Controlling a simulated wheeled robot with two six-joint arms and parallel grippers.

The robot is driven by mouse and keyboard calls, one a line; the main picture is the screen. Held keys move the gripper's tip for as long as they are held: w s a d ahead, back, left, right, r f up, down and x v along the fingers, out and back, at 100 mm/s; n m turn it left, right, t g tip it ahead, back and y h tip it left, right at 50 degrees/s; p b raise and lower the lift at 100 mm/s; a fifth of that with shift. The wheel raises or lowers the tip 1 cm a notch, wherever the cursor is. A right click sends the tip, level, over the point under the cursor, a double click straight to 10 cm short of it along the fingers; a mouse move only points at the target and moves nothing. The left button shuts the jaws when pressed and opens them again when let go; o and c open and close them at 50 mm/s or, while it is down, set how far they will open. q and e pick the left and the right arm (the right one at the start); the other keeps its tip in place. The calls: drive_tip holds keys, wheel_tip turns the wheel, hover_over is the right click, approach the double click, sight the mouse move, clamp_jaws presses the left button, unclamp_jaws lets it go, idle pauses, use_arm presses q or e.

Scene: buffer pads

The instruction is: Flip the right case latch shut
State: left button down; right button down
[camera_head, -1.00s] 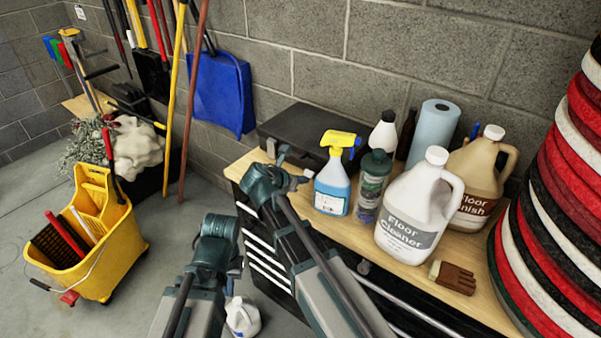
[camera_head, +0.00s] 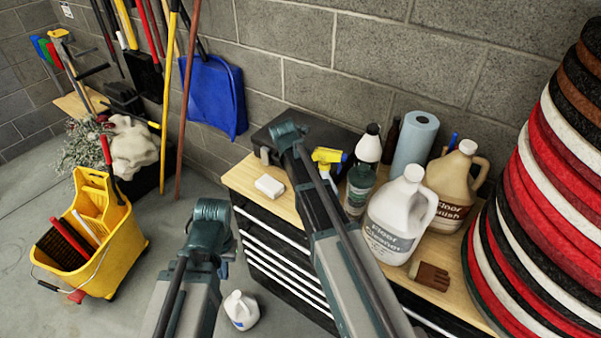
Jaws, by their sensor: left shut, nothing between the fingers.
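The black case (camera_head: 335,134) lies on the workbench against the wall. My right arm crosses in front of it and covers much of its front, so I cannot make out the right latch or its position. My left gripper (camera_head: 224,268) shows only in small part below the left arm's joint, in front of the bench and well away from the case. It is shut and empty. My right gripper is hidden behind its own arm.
A white block (camera_head: 270,186) lies on the wooden bench top (camera_head: 241,176). A spray bottle (camera_head: 327,157), a green bottle (camera_head: 359,187), floor cleaner (camera_head: 398,215) and a paper roll (camera_head: 415,145) crowd its right side. A white jug (camera_head: 241,309) stands on the floor.

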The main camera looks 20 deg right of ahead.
drive_tip(key=shift+r+p, duration=0.75)
drive_tip(key=shift+r, duration=0.05)
